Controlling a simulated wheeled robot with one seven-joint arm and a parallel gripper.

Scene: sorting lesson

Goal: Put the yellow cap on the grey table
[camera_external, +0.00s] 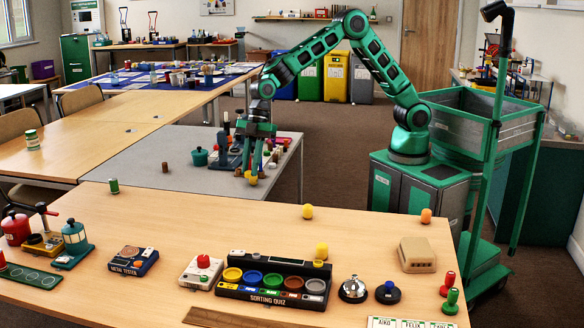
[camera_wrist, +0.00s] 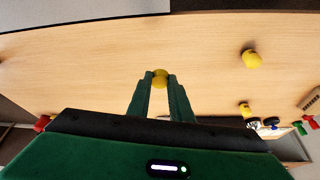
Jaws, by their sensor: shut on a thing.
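My gripper (camera_wrist: 160,84) is shut on a small yellow cap (camera_wrist: 160,76), held between its fingertips in the wrist view. In the external view my gripper (camera_external: 253,172) points down at the near right part of the grey table (camera_external: 120,178), with a bit of the yellow cap (camera_external: 248,174) showing at the fingertips. I cannot tell whether the cap touches the tabletop. Two other yellow pieces stand on the near wooden table (camera_external: 430,235): one near its far edge (camera_external: 307,211), one by the sorting tray (camera_external: 322,250).
A brown piece (camera_external: 165,167) and a green pot (camera_external: 199,157) stand on the grey table; several small items crowd behind my gripper. The sorting quiz tray (camera_external: 270,293) and an orange cap (camera_external: 426,215) are on the near wooden table.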

